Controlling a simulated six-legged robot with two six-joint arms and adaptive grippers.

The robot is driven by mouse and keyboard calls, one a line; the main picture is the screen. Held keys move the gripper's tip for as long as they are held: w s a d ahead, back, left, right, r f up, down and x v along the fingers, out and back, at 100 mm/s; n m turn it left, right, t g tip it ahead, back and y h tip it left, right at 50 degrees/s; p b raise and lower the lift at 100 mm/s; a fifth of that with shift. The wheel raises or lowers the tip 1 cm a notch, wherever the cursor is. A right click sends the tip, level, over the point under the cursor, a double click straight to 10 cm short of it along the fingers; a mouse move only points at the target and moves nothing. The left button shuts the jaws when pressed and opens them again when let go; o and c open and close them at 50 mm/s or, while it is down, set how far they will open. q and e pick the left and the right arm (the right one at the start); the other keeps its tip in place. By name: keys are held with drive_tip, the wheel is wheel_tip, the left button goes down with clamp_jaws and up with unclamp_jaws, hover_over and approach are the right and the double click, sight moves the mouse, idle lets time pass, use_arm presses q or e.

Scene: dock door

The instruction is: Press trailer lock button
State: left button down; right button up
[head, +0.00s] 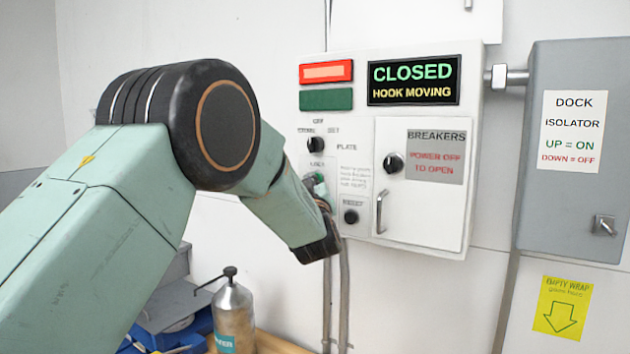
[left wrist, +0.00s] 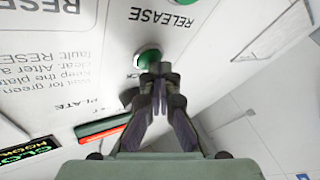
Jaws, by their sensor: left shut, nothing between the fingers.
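A white control panel (head: 360,120) hangs on the wall. A round green button (left wrist: 148,58) shows on it in the left wrist view, where the panel's lettering is upside down and a RELEASE label lies just above the button. My left gripper (left wrist: 161,72) is shut and empty, with its fingertips right at the button; I cannot tell whether they touch it. In the head view the button (head: 320,186) is partly hidden by my left gripper. The display (head: 413,80) reads CLOSED, HOOK MOVING. My right gripper is not in view.
Below the display are a selector knob (head: 315,144), a black reset button (head: 351,216) and a breaker door (head: 423,190) with a handle. A grey isolator box (head: 575,150) is at the right. A metal bottle (head: 233,315) stands lower left. Conduits run down below the panel.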

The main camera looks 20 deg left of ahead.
use_arm(q)
drive_tip(key=shift+s, duration=0.1)
drive_tip(key=shift+s+a, duration=0.1)
drive_tip(key=shift+s, duration=0.6)
drive_tip(key=shift+s+a+b, duration=0.2)
drive_tip(key=shift+s+b, duration=0.2)
drive_tip(key=shift+s, duration=0.8)
drive_tip(key=shift+s+a+b, duration=0.15)
drive_tip(key=shift+s+b, duration=0.25)
drive_tip(key=shift+s, duration=0.8)
drive_tip(key=shift+s, duration=0.1)
